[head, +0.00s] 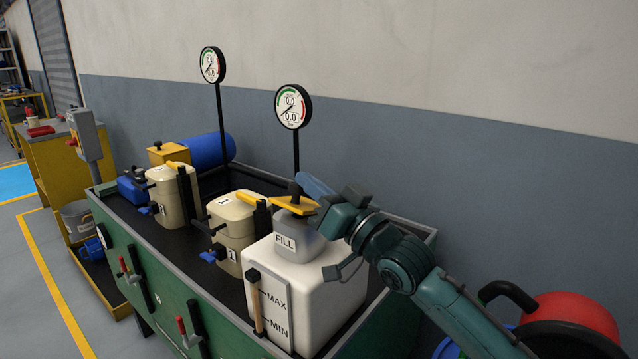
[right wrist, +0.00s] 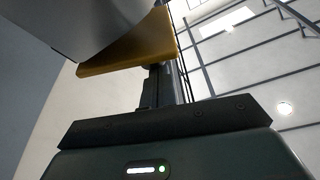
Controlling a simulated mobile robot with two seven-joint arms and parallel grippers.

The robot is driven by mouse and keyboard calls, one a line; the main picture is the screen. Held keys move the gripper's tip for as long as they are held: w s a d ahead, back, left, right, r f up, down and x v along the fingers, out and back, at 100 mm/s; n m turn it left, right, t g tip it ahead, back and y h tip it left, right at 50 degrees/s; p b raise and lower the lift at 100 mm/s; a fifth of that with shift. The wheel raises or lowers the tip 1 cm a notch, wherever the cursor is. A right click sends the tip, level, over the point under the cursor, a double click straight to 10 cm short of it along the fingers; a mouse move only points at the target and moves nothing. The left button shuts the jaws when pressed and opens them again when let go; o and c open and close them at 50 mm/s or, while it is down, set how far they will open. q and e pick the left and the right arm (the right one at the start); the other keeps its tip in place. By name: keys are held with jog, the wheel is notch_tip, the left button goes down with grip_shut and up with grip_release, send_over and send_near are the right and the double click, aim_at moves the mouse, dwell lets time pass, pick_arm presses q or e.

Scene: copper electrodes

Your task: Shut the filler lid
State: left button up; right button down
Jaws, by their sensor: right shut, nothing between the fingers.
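The filler (head: 285,242) is a grey neck marked FILL on top of a white tank (head: 318,300) with MAX and MIN marks. A yellow lid piece (head: 298,208) with a dark knob sits at the top of the neck; I cannot tell whether it is fully down. My right gripper (head: 318,188) is shut and empty, right beside the lid's right side; contact is unclear. In the right wrist view a yellow piece (right wrist: 130,52) and a grey-white surface (right wrist: 95,18) show close above the gripper. My left gripper is not in view.
Two beige tanks (head: 237,215) with yellow levers stand left of the white tank in a green trough (head: 150,275). Two gauges (head: 293,106) rise on poles behind. A red rounded object (head: 572,312) is at the lower right. The wall (head: 440,150) behind is bare.

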jog(key=shift+s+a+f+n+y, duration=0.2)
jog(key=shift+f+n+y, duration=0.1)
jog(key=shift+n, duration=0.3)
jog(key=shift+s+a+f, duration=0.15)
jog(key=shift+s+f, duration=0.1)
jog(key=shift+s+a+f+n+g+b, duration=0.15)
jog(key=shift+s+f+n+g+b, duration=0.15)
jog(key=shift+n, duration=0.5)
